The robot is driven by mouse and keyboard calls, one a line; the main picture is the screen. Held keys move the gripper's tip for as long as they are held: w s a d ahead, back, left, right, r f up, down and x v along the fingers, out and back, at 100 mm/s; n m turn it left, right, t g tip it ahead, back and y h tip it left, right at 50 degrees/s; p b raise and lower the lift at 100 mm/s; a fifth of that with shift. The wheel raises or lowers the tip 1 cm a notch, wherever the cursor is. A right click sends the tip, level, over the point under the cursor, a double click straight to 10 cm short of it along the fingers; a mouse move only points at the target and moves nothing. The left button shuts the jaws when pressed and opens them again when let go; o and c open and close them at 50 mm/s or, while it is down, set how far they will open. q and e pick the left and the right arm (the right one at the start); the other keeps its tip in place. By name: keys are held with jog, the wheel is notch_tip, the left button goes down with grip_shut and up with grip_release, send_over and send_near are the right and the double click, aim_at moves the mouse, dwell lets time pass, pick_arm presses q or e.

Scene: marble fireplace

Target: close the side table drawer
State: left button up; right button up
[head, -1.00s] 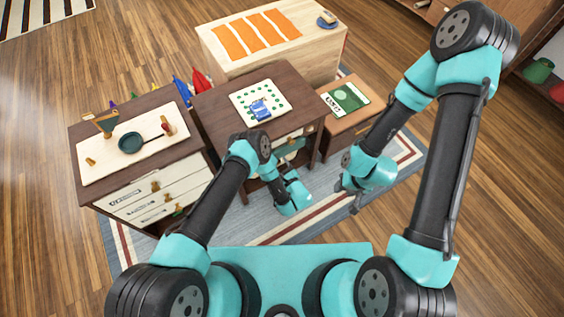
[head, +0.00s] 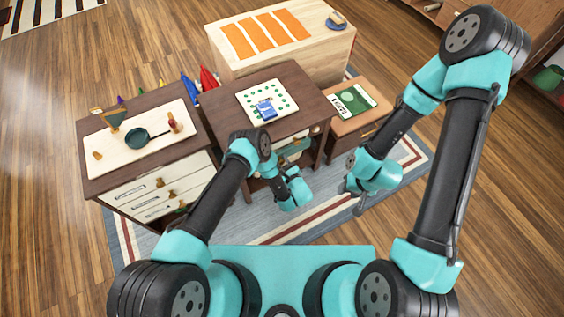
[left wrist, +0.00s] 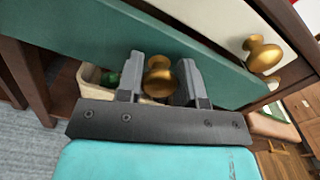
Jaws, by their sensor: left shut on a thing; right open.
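The dark brown side table (head: 225,100) stands in the middle of the head view. In the left wrist view, a green drawer front (left wrist: 75,45) crosses the picture, with a brass knob (left wrist: 159,82) on it. My left gripper (left wrist: 161,64) has its two fingers on either side of this knob, shut on it. In the head view my left arm and hand partly hide the table's front; I cannot tell how far the drawer stands out. My right gripper (head: 349,184) is open and empty, in the air right of the table.
A white drawer front with a second brass knob (left wrist: 264,54) is beside the green one. A container (left wrist: 92,76) shows below. A white-fronted cabinet (head: 100,185) stands left, a low brown unit (head: 345,128) right. Blue rug (head: 245,218) lies in front.

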aim_at(277, 153)
pick_arm(q)
grip_shut()
jog(key=shift+x, duration=2.5)
jog(key=o, duration=0.9)
grip_release()
jog(key=shift+c, duration=0.2)
